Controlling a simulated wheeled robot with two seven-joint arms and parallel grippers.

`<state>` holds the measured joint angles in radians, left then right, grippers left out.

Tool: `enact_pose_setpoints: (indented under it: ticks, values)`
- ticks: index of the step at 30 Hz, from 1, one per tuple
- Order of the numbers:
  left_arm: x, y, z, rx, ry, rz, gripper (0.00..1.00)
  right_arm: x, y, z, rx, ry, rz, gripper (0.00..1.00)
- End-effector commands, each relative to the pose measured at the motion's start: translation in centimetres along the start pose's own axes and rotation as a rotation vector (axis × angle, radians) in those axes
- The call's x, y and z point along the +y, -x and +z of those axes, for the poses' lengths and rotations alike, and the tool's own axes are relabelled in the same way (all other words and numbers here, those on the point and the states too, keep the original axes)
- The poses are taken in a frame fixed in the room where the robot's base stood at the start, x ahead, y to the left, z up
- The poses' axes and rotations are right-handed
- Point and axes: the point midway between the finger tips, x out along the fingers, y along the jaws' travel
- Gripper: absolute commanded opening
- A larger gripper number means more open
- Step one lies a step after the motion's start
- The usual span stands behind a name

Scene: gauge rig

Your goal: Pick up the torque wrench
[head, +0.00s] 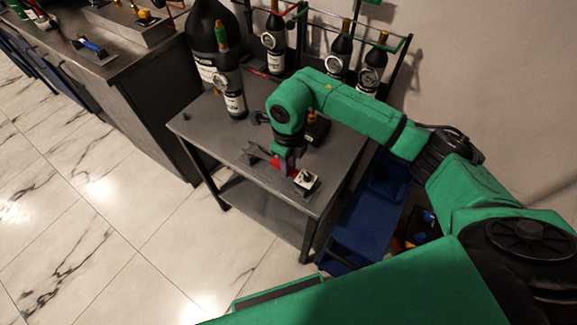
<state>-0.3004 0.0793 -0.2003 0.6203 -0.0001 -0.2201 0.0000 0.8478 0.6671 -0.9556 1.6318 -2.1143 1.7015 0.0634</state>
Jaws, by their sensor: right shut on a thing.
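My right gripper (285,158) points down over the grey metal table. It is shut on a small tool with a red part (276,164), which I take to be the torque wrench. The gripper hides much of the tool, and the view is too small to tell whether it is clear of the tabletop. A grey bracket (252,155) is just left of the gripper. A small black block with a white face (306,180) is just right of it, near the front edge. My left gripper is not in view.
Dark bottles with round gauges, such as one bottle (231,88), stand along the back of the table (215,138). A rack (312,40) rises behind. A blue bin (360,225) is at right. The table's left front is mostly clear. A workbench (125,65) stands left.

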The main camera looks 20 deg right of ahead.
Motion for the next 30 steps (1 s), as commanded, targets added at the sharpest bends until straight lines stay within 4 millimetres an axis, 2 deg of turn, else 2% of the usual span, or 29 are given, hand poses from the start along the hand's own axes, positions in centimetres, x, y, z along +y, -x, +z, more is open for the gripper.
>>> enact_pose_setpoints:
  ticks: [5,7,13,16,18,23,30]
  values:
    - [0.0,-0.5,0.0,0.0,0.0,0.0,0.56,-0.1,2.5,0.1,-0.007,0.002,-0.003,0.0]
    - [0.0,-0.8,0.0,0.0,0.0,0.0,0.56,-0.1,4.3,0.2,-0.007,0.001,-0.004,0.0]
    - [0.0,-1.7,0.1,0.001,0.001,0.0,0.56,-0.1,12.0,0.1,-0.01,0.001,-0.007,0.0]
    - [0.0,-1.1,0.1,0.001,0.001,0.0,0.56,-0.1,15.8,0.1,-0.006,0.0,-0.007,0.0]
    - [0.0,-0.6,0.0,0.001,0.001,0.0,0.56,-0.1,17.6,0.0,-0.005,-0.001,-0.006,0.0]
    - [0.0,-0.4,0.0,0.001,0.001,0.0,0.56,0.0,19.6,0.0,-0.002,0.0,-0.002,0.0]
    - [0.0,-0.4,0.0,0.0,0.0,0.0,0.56,0.0,19.7,0.0,-0.001,0.0,0.0,0.0]
